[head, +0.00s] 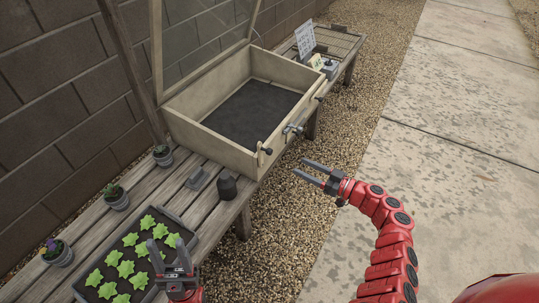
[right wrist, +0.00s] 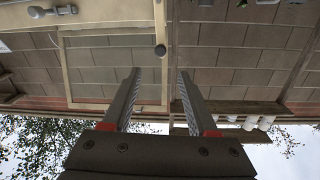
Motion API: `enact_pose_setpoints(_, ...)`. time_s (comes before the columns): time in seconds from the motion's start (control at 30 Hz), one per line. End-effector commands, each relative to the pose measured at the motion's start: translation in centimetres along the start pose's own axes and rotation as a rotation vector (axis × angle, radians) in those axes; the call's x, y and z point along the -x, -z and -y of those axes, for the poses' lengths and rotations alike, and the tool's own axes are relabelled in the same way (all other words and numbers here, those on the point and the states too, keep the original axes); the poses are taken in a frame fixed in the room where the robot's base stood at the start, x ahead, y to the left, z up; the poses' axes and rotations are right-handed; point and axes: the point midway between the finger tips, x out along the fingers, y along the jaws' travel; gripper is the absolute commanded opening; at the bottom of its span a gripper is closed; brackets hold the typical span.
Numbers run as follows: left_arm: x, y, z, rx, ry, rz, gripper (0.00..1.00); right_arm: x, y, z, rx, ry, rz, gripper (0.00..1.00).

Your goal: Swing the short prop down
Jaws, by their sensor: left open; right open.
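The short prop (head: 260,155) is a pale upright stick at the near front corner of the wooden cold frame (head: 210,146), with a black knob (head: 267,151) beside it. In the right wrist view the black knob (right wrist: 160,51) appears between and beyond my fingertips, in front of a pale bar. The frame's glazed lid (head: 205,40) stands raised. My right gripper (head: 299,168) is open and empty, to the right of the prop and apart from it. My left gripper (head: 168,243) is open over the near edge of the seedling tray (head: 157,291).
A metal latch (head: 293,130) sticks out from the frame's front. Gravel and a concrete path (head: 440,130) lie open to the right.

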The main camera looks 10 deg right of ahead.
Motion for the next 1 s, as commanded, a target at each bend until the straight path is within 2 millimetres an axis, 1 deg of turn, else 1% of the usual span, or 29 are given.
enact_pose_setpoints(0.03, 0.4, -0.1, 0.0, 0.000, 0.000, 0.000, 0.50, -1.3, 0.0, 0.0, 0.002, 0.003, -0.004, 0.59)
enact_pose_setpoints(0.3, 1.8, -0.3, -0.1, 0.000, 0.000, 0.000, 0.50, -7.9, -0.1, 0.1, 0.002, 0.004, -0.005, 0.59)
enact_pose_setpoints(0.4, 2.3, -0.4, -0.1, 0.000, 0.000, 0.000, 0.50, -10.0, -0.1, 0.0, 0.002, 0.000, -0.006, 0.59)
enact_pose_setpoints(0.5, 2.8, -0.5, -0.1, 0.000, 0.000, 0.000, 0.50, -11.6, -0.2, 0.0, -0.001, -0.001, -0.004, 0.59)
enact_pose_setpoints(0.6, 3.0, -0.5, -0.1, 0.000, 0.000, 0.000, 0.50, -12.7, 0.0, 0.0, 0.001, 0.000, -0.004, 0.59)
enact_pose_setpoints(0.7, 3.2, -0.5, -0.1, 0.000, 0.000, 0.000, 0.50, -13.3, -0.1, 0.1, 0.002, 0.001, -0.001, 0.59)
enact_pose_setpoints(1.0, 3.1, -0.5, -0.1, 0.000, 0.000, 0.000, 0.50, -13.6, 0.0, 0.1, 0.002, 0.001, 0.000, 0.59)
